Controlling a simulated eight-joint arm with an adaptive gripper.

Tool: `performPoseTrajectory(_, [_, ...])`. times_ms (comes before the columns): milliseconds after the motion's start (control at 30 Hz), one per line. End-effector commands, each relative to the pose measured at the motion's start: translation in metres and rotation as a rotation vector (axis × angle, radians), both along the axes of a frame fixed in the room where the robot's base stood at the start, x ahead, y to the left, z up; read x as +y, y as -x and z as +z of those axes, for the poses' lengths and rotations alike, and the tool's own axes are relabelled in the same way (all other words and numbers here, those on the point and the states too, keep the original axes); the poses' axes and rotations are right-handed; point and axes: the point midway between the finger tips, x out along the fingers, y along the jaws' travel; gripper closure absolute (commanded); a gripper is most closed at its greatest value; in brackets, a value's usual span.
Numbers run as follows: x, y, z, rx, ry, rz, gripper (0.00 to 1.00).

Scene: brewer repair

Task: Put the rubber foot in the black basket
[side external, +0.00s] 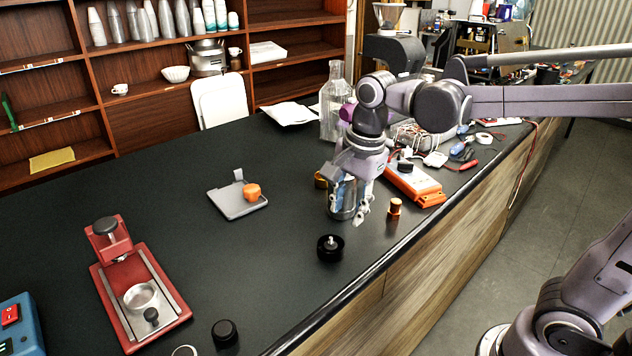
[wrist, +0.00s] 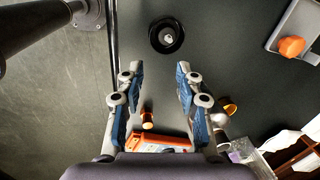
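A round black piece with a pale metal stud in its middle, which looks like the rubber foot (side external: 330,247), lies on the dark counter near its front edge. It also shows at the top centre of the wrist view (wrist: 166,36). My gripper (side external: 350,215) is above the counter, a little behind and to the right of this piece in the side view. In the wrist view my gripper (wrist: 154,72) has its two blue-padded fingers apart, with nothing held between them. I cannot make out a black basket in either view.
An orange-brown cylinder (side external: 395,206) and an orange box (side external: 415,184) are right of my gripper. A grey plate (side external: 232,205) with an orange knob lies left. A red-based device (side external: 120,270) and a black knob (side external: 225,333) are nearer. The counter's middle is mostly clear.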

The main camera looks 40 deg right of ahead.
Motion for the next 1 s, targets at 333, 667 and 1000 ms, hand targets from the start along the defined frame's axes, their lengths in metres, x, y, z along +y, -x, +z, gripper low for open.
performPoseTrajectory(333, [-0.020,0.038,-0.013,-0.219,0.171,0.646,0.64])
performPoseTrajectory(667, [-0.034,0.064,-0.033,-0.361,0.450,1.185,0.64])
performPoseTrajectory(1000, [-0.038,0.071,-0.040,-0.390,0.577,1.371,0.64])
